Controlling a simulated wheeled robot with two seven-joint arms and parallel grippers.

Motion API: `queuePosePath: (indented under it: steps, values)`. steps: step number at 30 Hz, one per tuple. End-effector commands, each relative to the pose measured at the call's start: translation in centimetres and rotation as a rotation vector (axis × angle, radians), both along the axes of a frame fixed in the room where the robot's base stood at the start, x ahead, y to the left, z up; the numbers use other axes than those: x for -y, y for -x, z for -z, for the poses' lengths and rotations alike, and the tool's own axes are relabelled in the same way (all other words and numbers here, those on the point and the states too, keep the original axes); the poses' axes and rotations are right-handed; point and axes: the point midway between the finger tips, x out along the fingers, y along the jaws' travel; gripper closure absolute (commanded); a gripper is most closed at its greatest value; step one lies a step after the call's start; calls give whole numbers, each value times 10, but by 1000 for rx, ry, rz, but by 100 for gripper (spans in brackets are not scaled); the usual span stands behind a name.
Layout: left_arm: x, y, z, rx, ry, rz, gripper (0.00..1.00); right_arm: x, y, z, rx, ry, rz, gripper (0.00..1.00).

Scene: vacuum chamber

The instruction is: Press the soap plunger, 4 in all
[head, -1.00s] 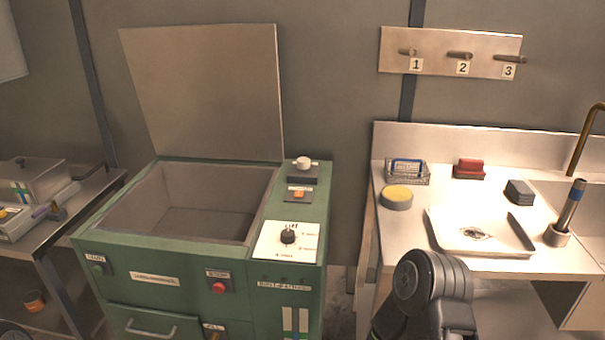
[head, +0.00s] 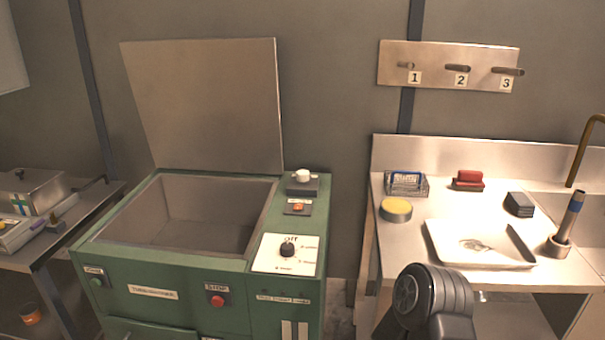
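No part is clearly labelled as a soap plunger that I can read. A white round knob (head: 303,175) on a dark block stands at the back right of the green machine (head: 160,292), and it may be the plunger. It looks raised above its block. A dark arm link of mine is at the bottom, right of the machine, but no fingertips show. My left gripper is not in view either, and nothing of mine touches the knob.
The machine's lid (head: 205,105) stands open over an empty basin (head: 205,210). An orange button (head: 298,208), a dial (head: 287,250) and a red button (head: 217,300) are nearby. The right counter holds a white tray (head: 455,255), a yellow-topped tin (head: 396,209) and a stamp-like red block (head: 468,179).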

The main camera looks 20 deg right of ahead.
Motion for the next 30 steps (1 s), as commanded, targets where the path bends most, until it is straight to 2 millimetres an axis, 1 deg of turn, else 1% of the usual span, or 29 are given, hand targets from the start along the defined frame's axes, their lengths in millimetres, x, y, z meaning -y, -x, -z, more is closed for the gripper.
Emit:
queuePosePath:
  steps: [1, 2, 13, 30]
  values:
    - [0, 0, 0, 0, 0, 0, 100, 0, 0, 0, 0, 0, 0, 68]
    - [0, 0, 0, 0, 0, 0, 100, 0, 0, 0, 0, 0, 0, 70]
    - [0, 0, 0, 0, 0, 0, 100, 0, 0, 0, 0, 0, 0, 100]
    - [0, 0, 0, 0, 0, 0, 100, 0, 0, 0, 0, 0, 0, 100]
